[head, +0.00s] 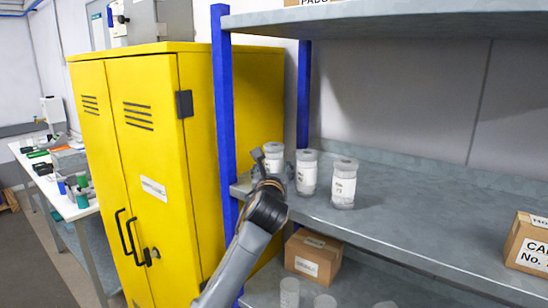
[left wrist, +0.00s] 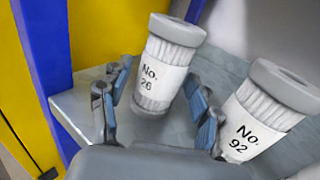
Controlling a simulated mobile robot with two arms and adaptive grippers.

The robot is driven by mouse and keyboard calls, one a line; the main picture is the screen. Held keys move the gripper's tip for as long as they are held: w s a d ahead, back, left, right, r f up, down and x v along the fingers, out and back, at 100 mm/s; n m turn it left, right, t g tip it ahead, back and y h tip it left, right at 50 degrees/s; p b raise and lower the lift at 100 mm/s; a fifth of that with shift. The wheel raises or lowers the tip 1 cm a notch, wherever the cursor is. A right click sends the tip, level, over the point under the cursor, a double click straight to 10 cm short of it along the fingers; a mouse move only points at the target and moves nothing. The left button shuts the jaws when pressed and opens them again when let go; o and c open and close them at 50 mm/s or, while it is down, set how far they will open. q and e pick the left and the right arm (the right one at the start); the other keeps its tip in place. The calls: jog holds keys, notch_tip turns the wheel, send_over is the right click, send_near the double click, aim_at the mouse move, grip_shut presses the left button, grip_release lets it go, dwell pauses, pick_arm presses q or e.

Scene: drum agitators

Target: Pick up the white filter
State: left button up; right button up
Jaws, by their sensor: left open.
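Three white filters with grey lids stand upright in a row on the grey middle shelf. The leftmost filter (head: 274,151) has my left gripper (head: 272,168) at it, which hides its lower part. In the left wrist view this filter, labelled "No. 26" (left wrist: 166,62), stands between the two spread fingers of my left gripper (left wrist: 160,80), with gaps on both sides. The middle filter (head: 307,173) reads "No. 92" in the left wrist view (left wrist: 268,112), just right of the right finger. The right filter (head: 343,184) stands apart. My right gripper is out of view.
A blue shelf post (head: 224,120) and a yellow cabinet (head: 150,160) stand close on the left. The upper shelf (head: 400,22) hangs above. Cardboard boxes sit below (head: 313,257) and at the far right (head: 528,243).

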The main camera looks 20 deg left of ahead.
pick_arm(q)
jog(key=shift+x, duration=0.75)
jog(key=shift+w, duration=0.25)
jog(key=shift+s, duration=0.15)
jog(key=c, duration=1)
jog(key=shift+o, duration=0.2)
jog(key=shift+r, duration=0.15)
